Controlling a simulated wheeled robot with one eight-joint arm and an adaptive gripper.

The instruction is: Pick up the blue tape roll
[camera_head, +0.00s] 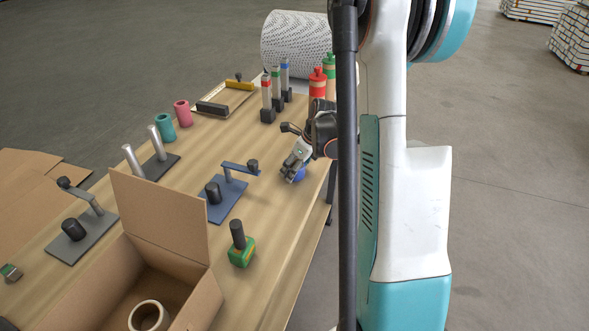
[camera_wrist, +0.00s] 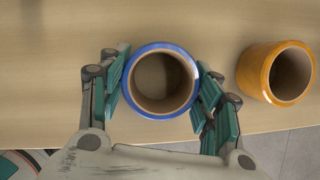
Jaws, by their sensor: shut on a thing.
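The blue tape roll (camera_wrist: 160,48) sits between the two fingers of my gripper (camera_wrist: 163,88) in the wrist view, with its open core facing the camera. The teal finger pads press on its left and right sides. In the head view a bit of the blue roll (camera_head: 298,174) shows under my gripper (camera_head: 290,168), near the table's right edge. The gripper and arm hide most of it there. I cannot tell whether the roll is touching the table.
An orange tape roll (camera_wrist: 246,72) stands just right of the blue one in the wrist view. The wooden table (camera_head: 268,215) also bears a blue dispenser stand (camera_head: 221,205), a green stamp-like object (camera_head: 242,252), several bottles and an open cardboard box (camera_head: 160,215). The table edge is close by.

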